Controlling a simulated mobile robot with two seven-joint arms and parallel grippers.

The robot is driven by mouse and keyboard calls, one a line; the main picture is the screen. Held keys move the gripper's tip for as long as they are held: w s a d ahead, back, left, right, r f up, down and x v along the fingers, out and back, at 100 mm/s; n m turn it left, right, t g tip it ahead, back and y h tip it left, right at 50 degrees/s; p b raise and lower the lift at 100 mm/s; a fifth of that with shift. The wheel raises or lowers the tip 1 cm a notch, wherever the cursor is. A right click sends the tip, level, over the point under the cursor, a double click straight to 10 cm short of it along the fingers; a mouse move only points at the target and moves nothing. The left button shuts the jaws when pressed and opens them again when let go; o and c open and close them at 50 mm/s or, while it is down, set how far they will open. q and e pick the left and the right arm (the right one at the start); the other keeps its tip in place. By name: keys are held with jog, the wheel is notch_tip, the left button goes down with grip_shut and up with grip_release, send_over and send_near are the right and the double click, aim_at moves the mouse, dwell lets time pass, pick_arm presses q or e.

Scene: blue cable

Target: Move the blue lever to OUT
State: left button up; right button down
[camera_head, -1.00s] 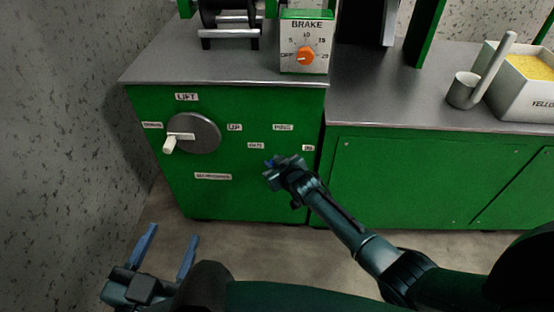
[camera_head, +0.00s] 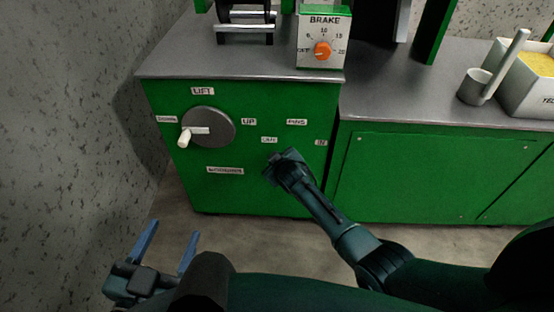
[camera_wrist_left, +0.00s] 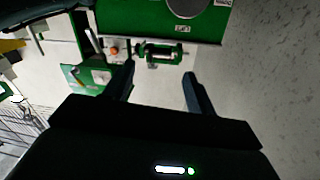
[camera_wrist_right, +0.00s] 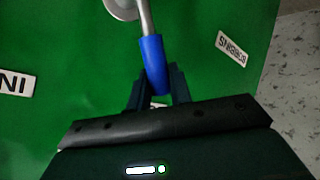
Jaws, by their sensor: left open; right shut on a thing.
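The blue lever (camera_wrist_right: 154,62) is a blue grip on a metal rod that runs to a round grey hub (camera_wrist_right: 122,8) on the green cabinet front. My right gripper (camera_wrist_right: 155,82) is shut on the blue grip in the right wrist view. In the head view, my right gripper (camera_head: 284,162) is just below the small label that seems to read OUT (camera_head: 269,140) and left of the IN label (camera_head: 321,142); it hides the lever there. My left gripper (camera_head: 170,236) is open and empty at the lower left, away from the cabinet.
The green cabinet (camera_head: 225,188) also carries a grey dial with a white handle (camera_head: 207,127) under the LIFT label. A brake box (camera_head: 324,38) with an orange knob stands on the grey top. A grey wall (camera_head: 70,120) is at the left. Floor shows in front of the cabinet.

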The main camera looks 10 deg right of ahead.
jog(key=shift+a+f, duration=0.1)
jog(key=c, duration=1.5)
grip_release()
jog(key=shift+c, duration=0.2)
jog(key=shift+s+r+p, duration=0.15)
jog(key=shift+r+p, duration=0.05)
jog(key=shift+p, duration=0.1)
jog(key=shift+s+r+p, duration=0.2)
jog(key=shift+r+p, duration=0.05)
jog(key=shift+p, duration=0.2)
pick_arm(q)
jog(key=s+a+r+n+g+y+p, duration=0.2)
jog(key=r+p, duration=0.5)
jog(key=p, duration=0.5)
jog(key=shift+a+n+g, duration=0.4)
jog(key=shift+a+n, duration=0.2)
jog(key=shift+n, duration=0.5)
pick_arm(e)
jog(key=v, duration=1.2)
